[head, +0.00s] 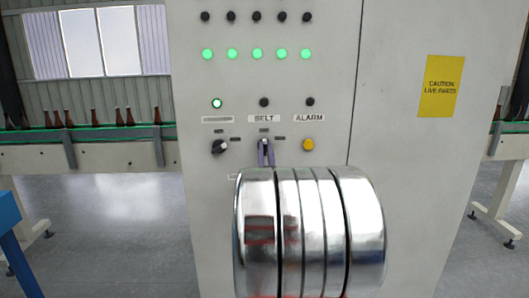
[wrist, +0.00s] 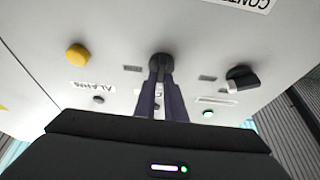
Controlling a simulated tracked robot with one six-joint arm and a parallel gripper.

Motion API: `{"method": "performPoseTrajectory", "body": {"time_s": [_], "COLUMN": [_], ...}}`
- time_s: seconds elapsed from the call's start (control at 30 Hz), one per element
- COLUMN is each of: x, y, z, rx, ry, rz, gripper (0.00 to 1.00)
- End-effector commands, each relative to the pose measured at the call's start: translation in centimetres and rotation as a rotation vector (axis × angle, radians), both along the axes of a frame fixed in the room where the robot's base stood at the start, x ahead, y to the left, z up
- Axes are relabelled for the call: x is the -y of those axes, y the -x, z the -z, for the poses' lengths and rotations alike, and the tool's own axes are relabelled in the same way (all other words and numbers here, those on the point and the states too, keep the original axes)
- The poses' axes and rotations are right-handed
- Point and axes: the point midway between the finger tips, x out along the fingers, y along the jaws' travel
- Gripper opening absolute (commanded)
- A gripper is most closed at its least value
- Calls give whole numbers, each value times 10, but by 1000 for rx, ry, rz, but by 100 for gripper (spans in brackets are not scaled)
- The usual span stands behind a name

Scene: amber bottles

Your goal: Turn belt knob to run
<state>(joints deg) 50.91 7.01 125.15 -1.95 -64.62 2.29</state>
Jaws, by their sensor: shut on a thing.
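The belt knob (head: 264,143) is a small dark knob below the BELT label on the pale control cabinet. My gripper (head: 266,155) reaches up to it with two narrow dark fingers. In the wrist view, my gripper (wrist: 161,78) is shut on the black belt knob (wrist: 160,62), with one finger on each side. The fingers hide part of the knob, so its exact pointing direction is hard to tell. My silver arm covers the cabinet just below the knob in the head view.
A black and grey selector knob (head: 219,146) sits left of the belt knob and a yellow button (head: 308,145) right of it. Several green lamps (head: 257,54) glow above. A yellow caution sign (head: 440,86) is at right. Amber bottles (head: 95,116) stand on a conveyor (head: 90,155) at left.

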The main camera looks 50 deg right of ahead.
Motion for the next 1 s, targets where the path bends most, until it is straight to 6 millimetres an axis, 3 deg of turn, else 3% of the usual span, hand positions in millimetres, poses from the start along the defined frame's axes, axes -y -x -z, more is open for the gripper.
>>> {"method": "performPoseTrajectory", "body": {"time_s": [0.37,1.0], "x": [1,2], "y": [-1,0], "z": [-2,-2], "rx": [114,548], "ry": [-98,-474], "rz": [0,0], "gripper": [0,0]}}
